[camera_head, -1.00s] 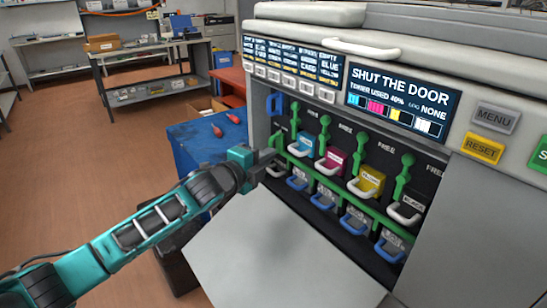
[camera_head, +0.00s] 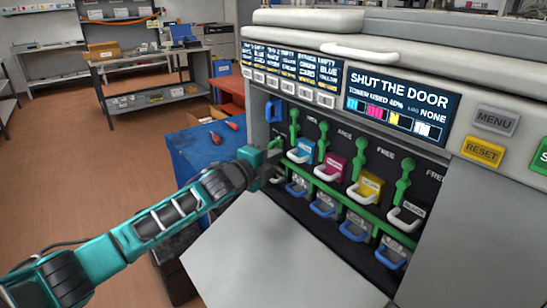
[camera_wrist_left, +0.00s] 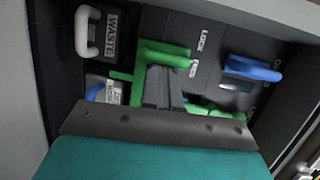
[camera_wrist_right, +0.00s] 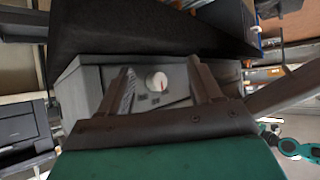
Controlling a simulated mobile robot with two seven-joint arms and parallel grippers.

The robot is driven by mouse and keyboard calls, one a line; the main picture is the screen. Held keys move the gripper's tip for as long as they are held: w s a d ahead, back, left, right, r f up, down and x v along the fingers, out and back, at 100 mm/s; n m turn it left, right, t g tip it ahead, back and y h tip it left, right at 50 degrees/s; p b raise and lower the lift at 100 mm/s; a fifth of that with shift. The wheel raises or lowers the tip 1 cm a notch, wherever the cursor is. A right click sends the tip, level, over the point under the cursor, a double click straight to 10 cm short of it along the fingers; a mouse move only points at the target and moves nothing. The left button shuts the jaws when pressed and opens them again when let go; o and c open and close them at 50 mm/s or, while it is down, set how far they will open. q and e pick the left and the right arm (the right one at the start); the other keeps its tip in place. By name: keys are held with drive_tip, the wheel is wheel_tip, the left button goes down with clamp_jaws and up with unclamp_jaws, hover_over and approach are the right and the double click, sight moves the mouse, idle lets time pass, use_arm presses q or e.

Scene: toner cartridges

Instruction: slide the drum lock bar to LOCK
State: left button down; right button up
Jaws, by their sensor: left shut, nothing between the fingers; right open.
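The drum lock bar is the green bar (camera_head: 347,199) running along the open printer front, below the coloured cartridges. Its green end handle (camera_head: 276,145) is at the left. In the left wrist view the handle (camera_wrist_left: 163,54) lies right at my finger tips, beside a panel with LOCK lettering (camera_wrist_left: 203,40). My left gripper (camera_head: 277,167) is shut and empty; in its wrist view the fingers (camera_wrist_left: 160,82) reach up to the green handle and seem to touch it. The exact contact is hidden. My right gripper (camera_wrist_right: 165,82) is open and empty, seen only in its wrist view.
The lowered door panel (camera_head: 280,250) juts out below the bay. Green levers (camera_head: 355,148) stand above the bar, and blue handles (camera_head: 322,206) sit below it. A blue handle (camera_wrist_left: 252,68) is right of the bar handle. A grey dial box (camera_wrist_right: 150,80) shows before my right gripper.

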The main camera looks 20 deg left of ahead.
use_arm(q)
drive_tip(key=s+a+p, duration=0.3)
drive_tip(key=s+a, duration=0.1)
drive_tip(key=s, duration=0.1)
drive_tip(key=shift+s+a, duration=0.15)
drive_tip(key=shift+s, duration=0.15)
idle(0.6)
idle(0.4)
